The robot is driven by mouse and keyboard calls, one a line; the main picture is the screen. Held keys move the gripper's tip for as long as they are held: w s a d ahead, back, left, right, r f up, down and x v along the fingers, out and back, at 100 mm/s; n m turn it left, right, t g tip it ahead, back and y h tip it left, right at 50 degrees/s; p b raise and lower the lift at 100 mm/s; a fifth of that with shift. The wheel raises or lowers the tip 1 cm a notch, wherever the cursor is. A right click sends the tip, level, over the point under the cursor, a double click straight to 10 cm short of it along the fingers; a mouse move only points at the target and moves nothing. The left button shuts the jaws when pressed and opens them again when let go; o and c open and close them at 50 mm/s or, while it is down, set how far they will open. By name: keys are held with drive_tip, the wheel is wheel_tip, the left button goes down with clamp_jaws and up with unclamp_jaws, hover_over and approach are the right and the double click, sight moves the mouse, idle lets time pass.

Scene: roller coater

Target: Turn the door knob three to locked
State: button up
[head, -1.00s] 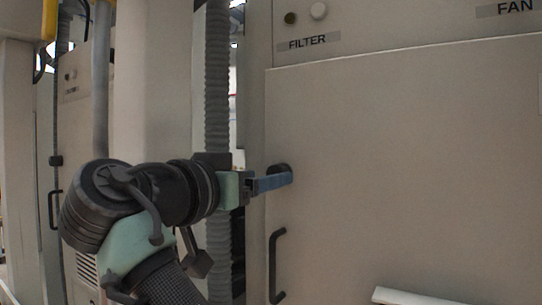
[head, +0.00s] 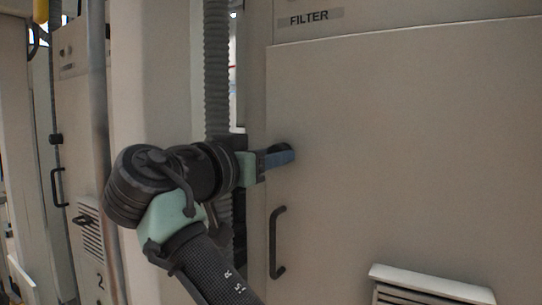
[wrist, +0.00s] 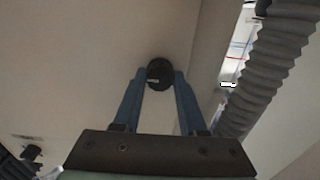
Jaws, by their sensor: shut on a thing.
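A round black door knob (head: 278,147) sits on the beige cabinet door (head: 400,150), near its left edge, above a black pull handle. My gripper (head: 284,156) reaches it from the left in the head view, its blue fingers in front of the knob and hiding part of it. In the wrist view, the knob (wrist: 160,73) lies between the two fingertips, with a small pale mark on its face. My gripper (wrist: 159,78) is shut on the knob, one finger on each side. I cannot read which position the knob is turned to.
The black pull handle (head: 276,242) stands out below the knob. A grey corrugated hose (head: 217,70) runs vertically close to my wrist, left of the door; it also shows in the wrist view (wrist: 268,65). A louvred vent (head: 432,285) juts out at lower right.

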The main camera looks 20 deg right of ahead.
drive_tip(key=shift+f+n+b, duration=0.1)
drive_tip(key=shift+n+b, duration=0.2)
drive_tip(key=shift+b, duration=0.1)
clamp_jaws()
drive_tip(key=shift+f+n+b, duration=0.1)
drive_tip(key=shift+n+b, duration=0.4)
drive_tip(key=shift+b, duration=0.15)
drive_tip(key=n, duration=0.3)
drive_tip(key=n+b, duration=0.1)
drive_tip(key=n, duration=0.3)
drive_tip(key=n+b, duration=0.1)
drive_tip(key=n, duration=0.3)
drive_tip(key=shift+r, duration=0.25)
drive_tip(key=n, duration=0.5)
drive_tip(key=shift+n, duration=0.3)
drive_tip(key=o, duration=1.1)
unclamp_jaws()
